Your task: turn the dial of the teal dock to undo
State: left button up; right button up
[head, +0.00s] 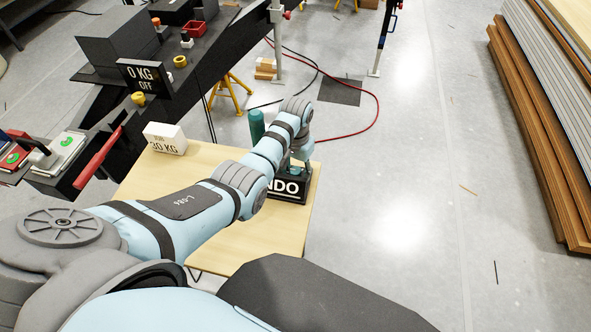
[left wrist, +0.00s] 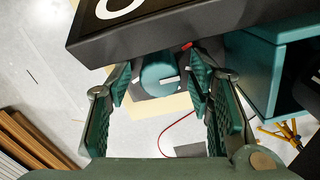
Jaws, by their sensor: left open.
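The UNDO-lettered black box (head: 288,189) stands on the right side of the wooden table, its first letter covered by my arm. In the left wrist view its dark lettered face (left wrist: 150,22) crosses the top. A teal round dial (left wrist: 158,76) with a white mark shows below that face. My left gripper (left wrist: 162,92) is open, its two pads on either side of the dial; I cannot tell whether they touch it. In the head view the left gripper (head: 295,166) is at the box, and the dial is hidden. My right gripper is not in view.
A teal block (left wrist: 262,75) is right of the fingers in the wrist view. A teal upright cylinder (head: 257,124) stands behind my arm. A white 30 KG block (head: 165,138) is on the wooden table (head: 228,252).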

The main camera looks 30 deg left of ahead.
aim_at(295, 169)
pick_arm(q)
grip_shut()
jog(key=n+p, duration=0.2)
jog(key=shift+s+r+n, duration=0.1)
jog(key=shift+r+n, duration=0.25)
jog(key=shift+n, duration=0.05)
jog(key=shift+a+f+n+p, duration=0.1)
jog(key=shift+f+n+p, duration=0.25)
jog(key=shift+n, duration=0.45)
grip_release()
jog(key=shift+r, duration=0.15)
notch_tip(295, 169, up, 12)
